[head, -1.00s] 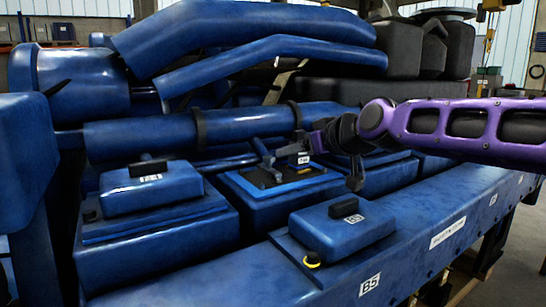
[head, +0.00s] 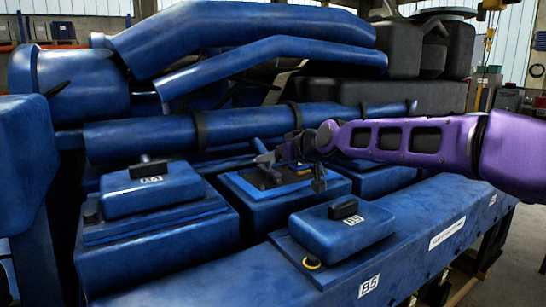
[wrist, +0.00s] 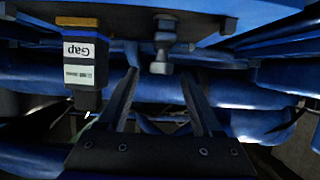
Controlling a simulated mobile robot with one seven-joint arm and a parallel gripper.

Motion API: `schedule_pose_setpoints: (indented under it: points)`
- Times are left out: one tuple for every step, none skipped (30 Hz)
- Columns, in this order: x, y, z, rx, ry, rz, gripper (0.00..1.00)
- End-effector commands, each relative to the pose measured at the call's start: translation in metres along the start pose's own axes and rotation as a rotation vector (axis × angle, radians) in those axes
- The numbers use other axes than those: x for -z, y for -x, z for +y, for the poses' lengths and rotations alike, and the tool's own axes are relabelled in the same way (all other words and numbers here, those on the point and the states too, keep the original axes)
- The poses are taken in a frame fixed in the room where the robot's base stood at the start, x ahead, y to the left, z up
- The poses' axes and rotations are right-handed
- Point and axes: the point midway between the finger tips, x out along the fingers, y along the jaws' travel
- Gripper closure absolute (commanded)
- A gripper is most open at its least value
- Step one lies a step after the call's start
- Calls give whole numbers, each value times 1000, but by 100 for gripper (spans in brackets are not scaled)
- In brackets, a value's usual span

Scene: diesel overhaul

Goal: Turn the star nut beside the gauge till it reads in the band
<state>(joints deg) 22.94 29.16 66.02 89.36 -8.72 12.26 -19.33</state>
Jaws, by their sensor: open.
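The gauge (wrist: 84,68) is a dark block with an upside-down "Gap" label and an orange-brown end, left of centre in the wrist view. Its reading is too small to tell. A grey bolt-like part (wrist: 163,42), apparently the star nut, stands beside it at top centre. My gripper (wrist: 163,78) is open and empty. Its two fingers point toward the grey part, which lies between their lines but looks apart from them. In the head view my wrist covers the gauge and nut, over the uncovered engine block (head: 240,188).
A closed blue cover with a black handle (head: 150,190) stands left of the open block. Another cover (head: 340,230) stands in front on the long blue rail (head: 425,235). Blue pipes (head: 250,128) run close behind the work spot.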

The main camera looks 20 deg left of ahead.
Motion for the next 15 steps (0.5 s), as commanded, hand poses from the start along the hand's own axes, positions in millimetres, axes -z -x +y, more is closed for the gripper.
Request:
schedule_pose_setpoints:
  points:
    - [0,-4,-1,1,1,0,33]
    - [0,-5,-1,1,2,0,33]
    - [1,-6,-1,1,2,0,33]
    - [0,-7,-1,1,2,0,33]
    - [0,-8,-1,1,2,0,33]
    - [0,-9,-1,0,2,0,33]
    - [0,-9,-1,0,2,0,33]
    - [0,-9,0,0,2,0,33]
    - [0,-9,0,-1,2,-1,33]
    - [0,-9,0,-1,2,-1,33]
    - [0,-9,0,-1,2,-1,33]
    - [0,-9,0,-1,2,-1,33]
    - [0,-9,0,-1,2,-1,33]
    - [0,-9,0,-1,2,-1,33]
    - [0,-9,0,0,2,-1,39]
